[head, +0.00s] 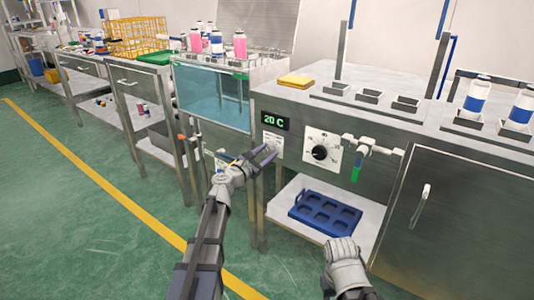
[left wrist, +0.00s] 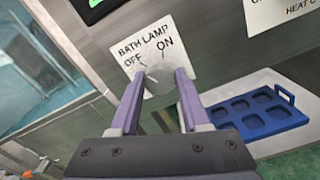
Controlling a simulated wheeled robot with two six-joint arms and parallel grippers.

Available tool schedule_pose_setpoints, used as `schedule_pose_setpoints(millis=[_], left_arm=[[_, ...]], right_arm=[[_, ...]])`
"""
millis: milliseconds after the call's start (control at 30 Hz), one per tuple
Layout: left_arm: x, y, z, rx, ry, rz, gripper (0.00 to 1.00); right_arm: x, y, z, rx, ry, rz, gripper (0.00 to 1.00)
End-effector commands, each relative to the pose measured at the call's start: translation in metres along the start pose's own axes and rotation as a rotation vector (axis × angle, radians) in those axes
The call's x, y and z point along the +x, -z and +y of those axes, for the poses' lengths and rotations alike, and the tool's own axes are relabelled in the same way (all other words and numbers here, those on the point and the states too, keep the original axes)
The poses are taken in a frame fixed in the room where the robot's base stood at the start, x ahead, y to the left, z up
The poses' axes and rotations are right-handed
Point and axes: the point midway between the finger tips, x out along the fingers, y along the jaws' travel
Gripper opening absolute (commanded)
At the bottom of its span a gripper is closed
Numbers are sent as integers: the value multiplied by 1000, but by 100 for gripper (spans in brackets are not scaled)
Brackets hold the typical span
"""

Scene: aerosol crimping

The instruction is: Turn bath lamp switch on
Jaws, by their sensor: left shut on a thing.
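The bath lamp switch has a white plate (left wrist: 148,42) marked BATH LAMP, OFF and ON, and a grey knob (left wrist: 158,76). In the head view its plate (head: 273,142) is on the bench front, below the green 20 C display. My left gripper (left wrist: 159,82) is shut on the knob, with one purple-grey finger at each side. In the head view the left gripper (head: 264,154) reaches the switch plate and hides the knob. The pointer's exact direction is hard to tell. My right gripper (head: 345,258) is low in front of the bench, away from the switch; its jaws are unclear.
A blue tray (head: 325,214) lies on the lower shelf. A water bath (head: 213,96) stands to the left. The green floor in front is clear.

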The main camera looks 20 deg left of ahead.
Motion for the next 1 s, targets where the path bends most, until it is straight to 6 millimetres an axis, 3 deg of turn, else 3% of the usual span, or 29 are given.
schedule_pose_setpoints(millis=[33,367,700,1000], left_arm=[[0,0,0,0,0,0,36],[0,0,0,0,1,0,0],[0,0,0,33,1,0,0],[0,0,-1,230,1,0,0]], right_arm=[[0,0,0,0,0,0,50],[0,0,0,0,0,0,50],[0,0,0,0,0,0,50],[1,0,0,0,0,0,50]])
